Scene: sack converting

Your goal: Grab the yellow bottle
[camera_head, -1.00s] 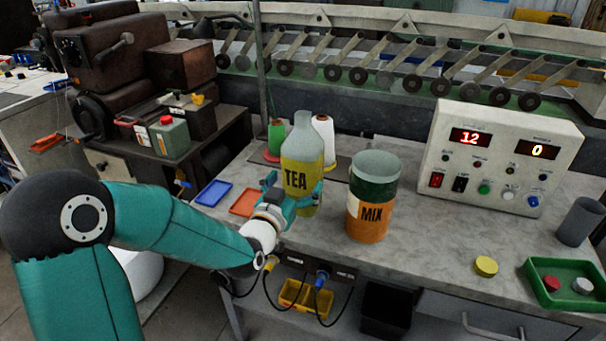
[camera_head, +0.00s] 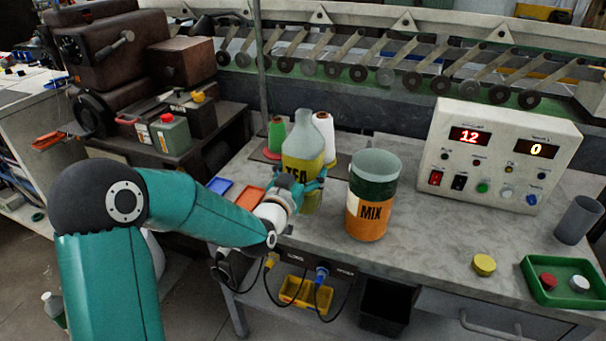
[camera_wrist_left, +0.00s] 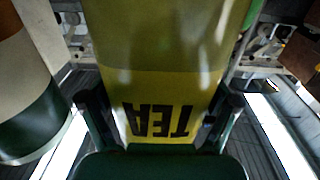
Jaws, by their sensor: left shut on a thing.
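The yellow bottle (camera_head: 303,152) has a pale grey neck and cap and a yellow TEA label. It stands near the left end of the grey bench and looks slightly tilted. My left gripper (camera_head: 300,188) is shut on it from the front, with fingers on both sides, covering part of the label. In the left wrist view the bottle (camera_wrist_left: 165,75) fills the middle, its label upside down between the two fingers (camera_wrist_left: 160,120). The bottle's base is partly hidden behind the gripper. My right gripper is not in view.
The MIX container (camera_head: 373,195) stands close to the right of the bottle. Green (camera_head: 276,137) and white (camera_head: 325,138) spools stand behind it. Blue (camera_head: 219,187) and orange (camera_head: 249,198) trays lie to the left.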

